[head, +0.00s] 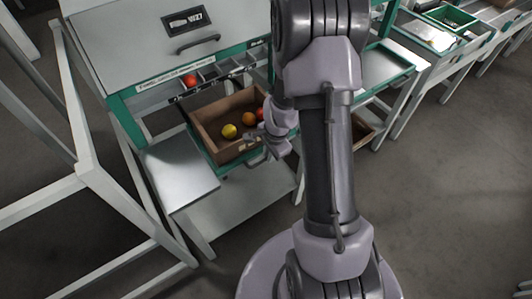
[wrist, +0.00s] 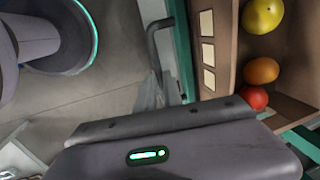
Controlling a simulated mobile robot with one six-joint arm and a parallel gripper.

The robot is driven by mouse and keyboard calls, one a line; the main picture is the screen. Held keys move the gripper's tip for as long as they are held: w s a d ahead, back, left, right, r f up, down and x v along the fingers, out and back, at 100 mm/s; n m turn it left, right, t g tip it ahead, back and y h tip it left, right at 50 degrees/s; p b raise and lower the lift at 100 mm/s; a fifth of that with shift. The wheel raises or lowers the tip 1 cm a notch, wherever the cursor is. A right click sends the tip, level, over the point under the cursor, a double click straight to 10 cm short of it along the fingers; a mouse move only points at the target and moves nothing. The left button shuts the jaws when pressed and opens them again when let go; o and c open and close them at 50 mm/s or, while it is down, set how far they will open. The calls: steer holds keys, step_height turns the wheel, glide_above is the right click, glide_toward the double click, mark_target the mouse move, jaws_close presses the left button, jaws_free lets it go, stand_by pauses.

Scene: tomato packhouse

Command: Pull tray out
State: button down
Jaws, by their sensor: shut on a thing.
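The brown tray (head: 205,138) sits in a green-edged drawer frame in the bench, jutting out at the front. It holds a yellow tomato (head: 229,131), an orange one (head: 249,119) and a red one (head: 261,114). In the wrist view the tray wall (wrist: 222,45) has pale labels, and the same fruit lie at the right. A grey bar handle (wrist: 152,45) stands out from the green front edge. My gripper (head: 266,153) is at the tray's front, shut on the handle. The wrist housing hides part of the grip and the tray's near corner.
A grey cabinet (head: 150,50) with a sorting rack stands above the tray. A metal side shelf (head: 180,168) is left of it, with a white frame (head: 88,160) further left. The floor in front and at right is clear.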

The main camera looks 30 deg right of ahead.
steer(key=shift+s, duration=0.15)
steer(key=c, duration=1.5)
jaws_free()
steer(key=shift+r, duration=0.1)
steer(key=s+r+p, duration=0.1)
steer(key=r+p, duration=0.2)
steer(key=r, duration=0.2)
steer(key=s+r+p, duration=0.1)
steer(key=r+p, duration=0.2)
steer(key=r, duration=0.3)
steer(key=s+r+p, duration=0.1)
steer(key=r+p, duration=0.2)
steer(key=r, duration=0.3)
steer(key=shift+s, duration=0.2)
